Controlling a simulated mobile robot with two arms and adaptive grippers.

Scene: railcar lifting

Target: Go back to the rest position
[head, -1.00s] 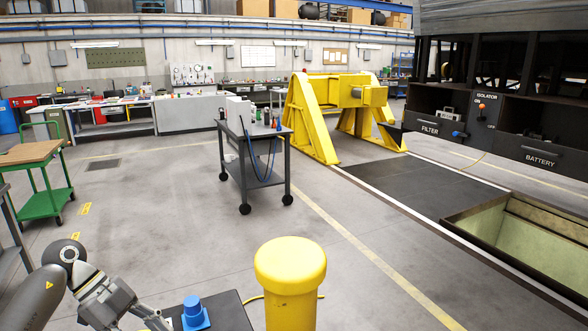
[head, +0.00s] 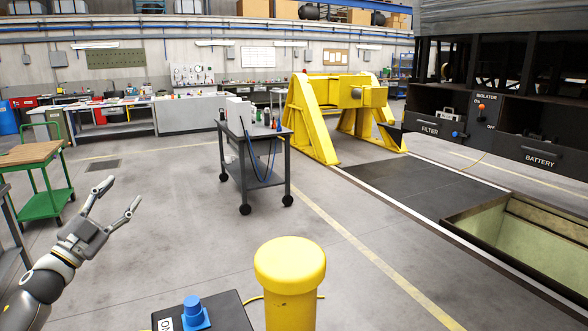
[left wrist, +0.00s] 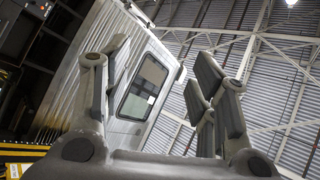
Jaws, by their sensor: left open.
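My left gripper (head: 118,198) is open and empty, raised above the floor at the lower left of the head view. Its fingers point up and to the right. In the left wrist view the open fingers (left wrist: 160,90) show with nothing between them, against a railcar body (left wrist: 110,80) and the ribbed ceiling. A blue knob (head: 194,311) on a dark box (head: 230,312) is to the right of the left arm and apart from it. My right gripper is not in view.
A yellow post (head: 290,285) stands close in front. A grey cart (head: 250,158) and a yellow lifting stand (head: 315,125) are farther back. A green cart (head: 40,195) is at the left. An open pit (head: 530,240) lies at the right. The floor between is clear.

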